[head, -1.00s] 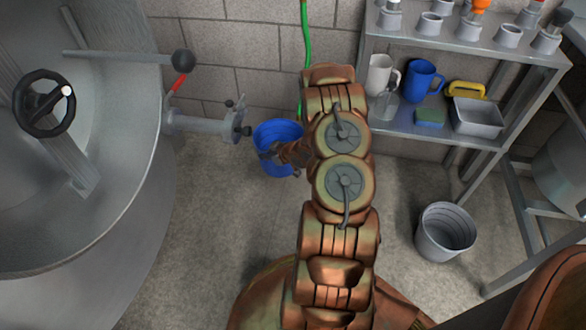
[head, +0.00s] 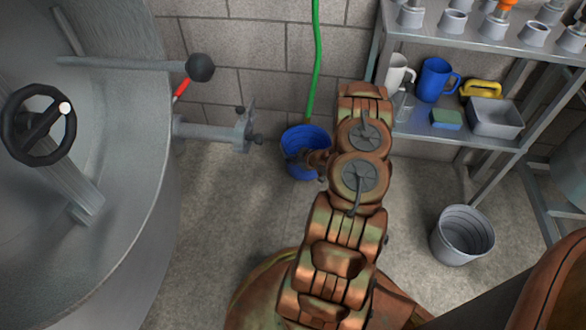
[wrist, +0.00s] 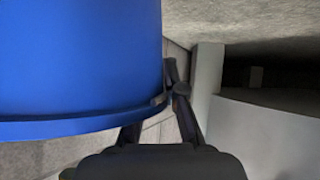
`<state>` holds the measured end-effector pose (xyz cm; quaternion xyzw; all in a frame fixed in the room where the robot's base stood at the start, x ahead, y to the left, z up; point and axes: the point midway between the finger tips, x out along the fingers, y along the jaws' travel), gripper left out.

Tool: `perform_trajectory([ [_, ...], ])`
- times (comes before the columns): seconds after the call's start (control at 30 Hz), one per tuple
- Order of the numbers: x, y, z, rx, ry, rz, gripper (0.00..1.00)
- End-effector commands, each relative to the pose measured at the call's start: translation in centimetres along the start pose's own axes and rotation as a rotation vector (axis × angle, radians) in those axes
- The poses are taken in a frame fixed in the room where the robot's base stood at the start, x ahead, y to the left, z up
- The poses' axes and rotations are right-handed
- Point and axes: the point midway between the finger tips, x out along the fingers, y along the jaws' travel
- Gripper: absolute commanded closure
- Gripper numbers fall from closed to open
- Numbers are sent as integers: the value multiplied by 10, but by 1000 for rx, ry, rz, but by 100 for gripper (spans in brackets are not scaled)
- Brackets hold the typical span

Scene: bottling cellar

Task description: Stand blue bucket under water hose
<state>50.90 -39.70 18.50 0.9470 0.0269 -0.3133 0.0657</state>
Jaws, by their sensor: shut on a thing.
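The blue bucket (head: 306,140) is upright, near the back wall, left of my arm in the head view. My gripper (head: 301,157) is shut on its near side. In the wrist view the bucket's blue wall (wrist: 80,60) fills the upper left, and my gripper's dark fingers (wrist: 165,100) are at its rim. The green water hose (head: 315,60) hangs down the wall. Its lower end shows just behind the bucket's far rim in the head view. I cannot tell whether the bucket touches the floor.
A large steel tank (head: 110,200) with a valve outlet (head: 215,131) stands left of the bucket. A metal shelf (head: 470,142) with mugs, a sponge and a tray is at right. A grey bucket (head: 462,236) stands on the floor below it. Floor left of my arm is clear.

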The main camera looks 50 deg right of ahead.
Motion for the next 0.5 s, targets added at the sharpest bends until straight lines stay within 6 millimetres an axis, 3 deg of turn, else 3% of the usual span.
perform_trajectory([
  [0.37,25,-5,31,-2,2,-1,100],
  [0.5,27,-5,33,-3,3,-1,100],
])
